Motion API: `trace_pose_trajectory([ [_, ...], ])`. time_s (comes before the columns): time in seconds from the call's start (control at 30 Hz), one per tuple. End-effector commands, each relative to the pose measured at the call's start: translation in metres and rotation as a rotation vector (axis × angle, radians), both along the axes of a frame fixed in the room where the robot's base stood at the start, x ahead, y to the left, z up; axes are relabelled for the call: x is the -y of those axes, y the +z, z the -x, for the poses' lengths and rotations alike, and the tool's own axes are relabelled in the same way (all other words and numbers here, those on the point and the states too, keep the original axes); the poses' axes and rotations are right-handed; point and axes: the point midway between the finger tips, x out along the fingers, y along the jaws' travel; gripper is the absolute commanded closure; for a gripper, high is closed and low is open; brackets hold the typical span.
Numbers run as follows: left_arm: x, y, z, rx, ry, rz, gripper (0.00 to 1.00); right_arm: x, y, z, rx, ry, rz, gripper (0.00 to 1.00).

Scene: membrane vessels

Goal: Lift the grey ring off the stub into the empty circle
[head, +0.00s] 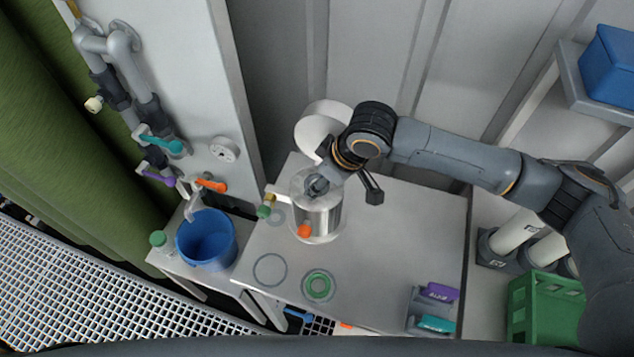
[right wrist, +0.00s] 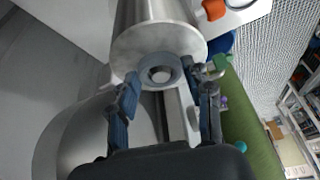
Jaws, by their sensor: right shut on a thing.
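A steel vessel (head: 322,222) stands on the grey table. In the right wrist view, its flat end (right wrist: 140,42) carries a short pale stub (right wrist: 160,75) at the middle. The grey ring (right wrist: 173,64) sits around this stub. My right gripper (right wrist: 162,84) has its fingertips on either side of the ring and is shut on it. In the head view the right gripper (head: 317,186) is over the vessel's top and hides the ring. An empty grey-outlined circle (head: 256,274) lies at the table's front left. My left gripper is not in view.
A green ring (head: 308,285) lies in another circle, right of the empty one. A blue bucket (head: 205,240) stands at the left. A holder with purple and teal items (head: 432,308) is at the table's front right. A white cylinder (head: 317,122) is behind the vessel.

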Motion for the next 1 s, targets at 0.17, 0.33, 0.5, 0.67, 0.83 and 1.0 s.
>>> trace_pose_trajectory([
  [0.17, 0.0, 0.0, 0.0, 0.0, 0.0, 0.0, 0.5, 0.0, 0.0, 0.0, 0.0, 0.0, 0.0, 0.66],
  [0.33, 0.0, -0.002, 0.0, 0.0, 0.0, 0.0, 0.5, -0.001, 0.006, 0.0, 0.001, 0.0, -0.002, 0.66],
  [0.5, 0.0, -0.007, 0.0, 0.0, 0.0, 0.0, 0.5, -0.001, 0.027, -0.001, 0.004, 0.001, -0.002, 0.66],
  [0.67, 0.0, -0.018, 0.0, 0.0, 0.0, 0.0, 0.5, -0.003, 0.057, 0.023, 0.007, 0.008, -0.004, 0.66],
  [0.83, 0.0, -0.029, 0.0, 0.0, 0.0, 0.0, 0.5, -0.005, 0.093, 0.061, 0.005, 0.01, -0.003, 0.66],
  [1.0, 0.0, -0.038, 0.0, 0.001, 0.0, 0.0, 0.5, -0.006, 0.111, 0.101, 0.005, 0.007, -0.002, 0.66],
])
